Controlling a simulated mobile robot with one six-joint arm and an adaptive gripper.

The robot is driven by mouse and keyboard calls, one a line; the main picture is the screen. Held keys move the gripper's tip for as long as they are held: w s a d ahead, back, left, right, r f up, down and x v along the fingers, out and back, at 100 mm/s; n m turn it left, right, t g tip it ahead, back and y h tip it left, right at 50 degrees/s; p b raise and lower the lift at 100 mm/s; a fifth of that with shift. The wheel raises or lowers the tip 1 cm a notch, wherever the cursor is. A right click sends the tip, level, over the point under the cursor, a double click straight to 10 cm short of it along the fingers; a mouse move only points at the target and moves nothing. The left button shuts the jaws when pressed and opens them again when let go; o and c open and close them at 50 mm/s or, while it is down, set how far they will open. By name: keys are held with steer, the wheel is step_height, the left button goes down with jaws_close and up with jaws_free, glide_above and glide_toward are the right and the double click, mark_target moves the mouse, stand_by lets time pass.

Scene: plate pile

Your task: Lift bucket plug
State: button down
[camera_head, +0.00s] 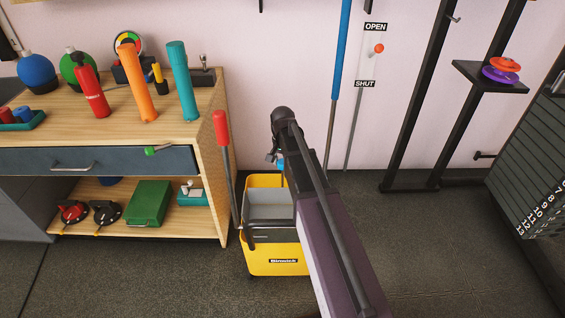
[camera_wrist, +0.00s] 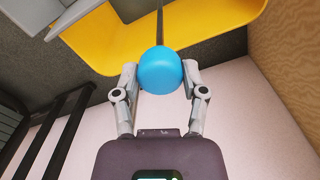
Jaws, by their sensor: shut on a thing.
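The bucket plug's light blue ball handle (camera_wrist: 153,70) sits between the fingers of my gripper (camera_wrist: 159,78) in the wrist view. My gripper is shut on it. A thin dark rod or strap runs from the ball toward the yellow bucket (camera_wrist: 222,22). In the head view my gripper (camera_head: 276,158) is above the back of the yellow bucket (camera_head: 275,258), with a bit of the blue handle (camera_head: 281,164) showing below it. My arm hides part of the bucket's right side. Whether the plug is seated in the bucket is hidden.
A grey wringer (camera_head: 268,208) is on the bucket, with a red-ended lever (camera_head: 221,128) at its left. A wooden workbench (camera_head: 215,112) stands close on the left. A blue pole (camera_head: 341,50) stands against the wall behind. Floor to the right (camera_head: 400,240) is clear.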

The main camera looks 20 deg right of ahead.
steer(key=shift+c, duration=0.7)
jaws_free()
steer(key=shift+r, duration=0.1)
steer(key=s+r+n+p, duration=0.1)
steer(key=s+r+p, duration=0.2)
steer(key=r+p, duration=0.6)
steer(key=s+a+r+n+p, duration=0.1)
steer(key=s+r+p, duration=0.2)
steer(key=r+p, duration=0.7)
steer(key=s+a+r+n+p, duration=0.1)
steer(key=s+r+p, duration=0.3)
steer(key=r+p, duration=0.5)
steer(key=shift+a+r+n+p, duration=0.25)
steer(key=shift+r+n+p, duration=0.15)
steer(key=shift+r, duration=0.05)
stand_by(1.4)
stand_by(0.4)
steer(key=s+a+n, duration=0.2)
steer(key=s+n, duration=0.2)
steer(key=s, duration=0.6)
step_height(320, 180, up, 19)
steer(key=p, duration=1.8)
steer(key=shift+w+f+p, duration=0.15)
steer(key=shift+f+p, duration=0.05)
steer(key=shift+p, duration=0.1)
